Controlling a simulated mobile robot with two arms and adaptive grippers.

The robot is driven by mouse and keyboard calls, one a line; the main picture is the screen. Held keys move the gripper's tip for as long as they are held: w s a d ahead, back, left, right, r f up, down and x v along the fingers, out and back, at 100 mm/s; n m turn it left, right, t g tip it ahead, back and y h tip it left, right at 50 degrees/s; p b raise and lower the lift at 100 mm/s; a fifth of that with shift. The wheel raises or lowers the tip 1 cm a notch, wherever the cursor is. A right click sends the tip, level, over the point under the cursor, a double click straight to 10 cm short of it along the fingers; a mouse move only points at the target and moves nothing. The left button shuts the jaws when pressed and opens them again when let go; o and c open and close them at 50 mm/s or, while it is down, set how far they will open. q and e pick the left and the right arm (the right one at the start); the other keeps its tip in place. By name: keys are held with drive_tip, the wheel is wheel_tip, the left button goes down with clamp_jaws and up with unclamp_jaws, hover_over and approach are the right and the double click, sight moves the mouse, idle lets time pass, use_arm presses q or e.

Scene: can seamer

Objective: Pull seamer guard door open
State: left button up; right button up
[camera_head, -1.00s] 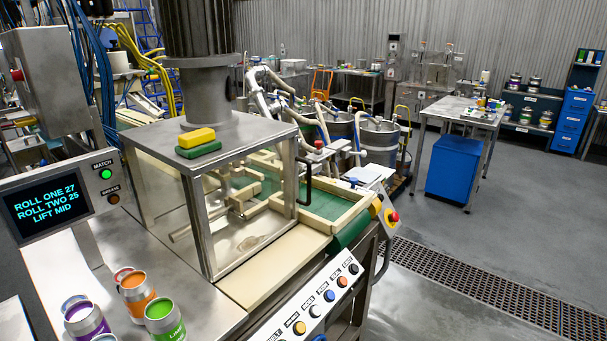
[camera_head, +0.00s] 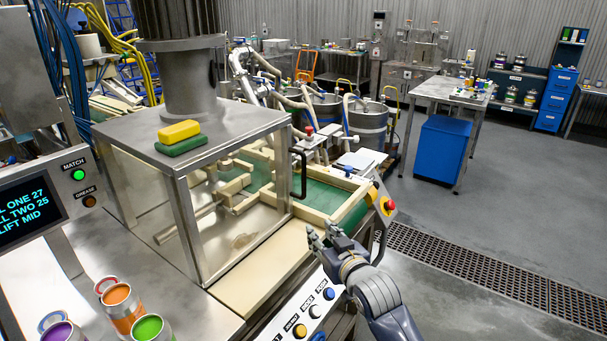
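The seamer guard (camera_head: 185,225) is a clear-walled box with a metal frame and a steel top, left of centre. Its door looks shut. A black door handle (camera_head: 299,174) stands upright at the guard's right front corner. My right gripper (camera_head: 324,233) is in front of the conveyor, below and a little right of the handle, apart from it. Its fingers point up, spread with a gap between them, and hold nothing. My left gripper is out of view.
A control panel with several buttons (camera_head: 314,311) lies under my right arm. A red emergency stop (camera_head: 389,205) sits to its right. Orange (camera_head: 117,294) and green (camera_head: 148,328) cans stand at the lower left. A yellow sponge (camera_head: 179,131) lies on the guard's top.

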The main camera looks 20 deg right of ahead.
sight(305, 176)
drive_tip(key=w+r+t, duration=0.3)
drive_tip(key=w+r, duration=0.2)
drive_tip(key=r, duration=0.4)
drive_tip(key=w+p, duration=0.2)
drive_tip(key=w, duration=0.5)
drive_tip(key=shift+w+f, duration=0.15)
drive_tip(key=shift+w, duration=0.25)
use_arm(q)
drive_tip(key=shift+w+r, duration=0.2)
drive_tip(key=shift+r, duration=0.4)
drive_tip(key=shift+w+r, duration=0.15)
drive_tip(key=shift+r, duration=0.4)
use_arm(e)
drive_tip(key=shift+w+f, duration=0.1)
drive_tip(key=shift+w, duration=1.1)
clamp_jaws()
